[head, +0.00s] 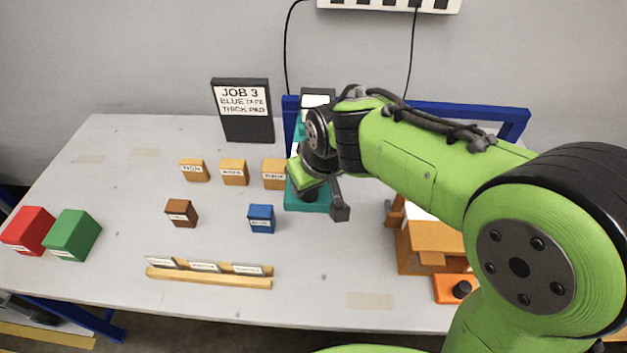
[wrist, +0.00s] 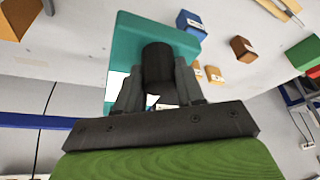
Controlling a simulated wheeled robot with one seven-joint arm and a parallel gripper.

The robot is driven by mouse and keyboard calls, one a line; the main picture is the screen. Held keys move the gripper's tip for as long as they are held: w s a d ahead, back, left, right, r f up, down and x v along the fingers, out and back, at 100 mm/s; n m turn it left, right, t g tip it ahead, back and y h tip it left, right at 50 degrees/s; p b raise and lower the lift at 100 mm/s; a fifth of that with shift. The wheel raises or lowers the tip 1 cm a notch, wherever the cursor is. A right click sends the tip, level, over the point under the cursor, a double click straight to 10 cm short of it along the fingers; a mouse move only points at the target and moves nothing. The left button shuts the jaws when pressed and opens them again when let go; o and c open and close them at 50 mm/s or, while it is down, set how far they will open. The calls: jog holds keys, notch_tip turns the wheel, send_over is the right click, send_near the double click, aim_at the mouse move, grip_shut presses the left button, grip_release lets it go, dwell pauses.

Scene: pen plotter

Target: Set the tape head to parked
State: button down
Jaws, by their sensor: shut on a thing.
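A teal block (head: 318,204) stands at the back middle of the table, mostly behind my gripper in the head view. It also shows in the wrist view (wrist: 128,32) with a black round knob (wrist: 157,58) on its face. I take this to be the tape head, but no label on it can be read. My gripper (head: 310,190) is at the teal block, and in the wrist view my gripper (wrist: 158,85) has its two fingers shut on the knob, one on each side. Any parked mark is hidden.
A sign (head: 242,108) reads JOB 3, blue tape, thick pad. Several tan blocks (head: 234,172), a brown block (head: 182,213) and a blue block (head: 261,218) stand left of my gripper. A wooden rack (head: 208,279) lies in front. An orange-brown box (head: 420,250) stands right.

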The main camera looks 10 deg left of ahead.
jog(key=shift+a, duration=0.25)
jog(key=c, duration=0.7)
grip_release()
jog(key=shift+a, duration=0.15)
jog(key=shift+r, duration=0.1)
jog(key=shift+d+r, duration=0.2)
jog(key=shift+r, duration=0.15)
jog(key=p+v, duration=0.4)
jog(key=v, duration=1.1)
jog(key=shift+s, duration=0.15)
jog(key=shift+d+f, duration=0.1)
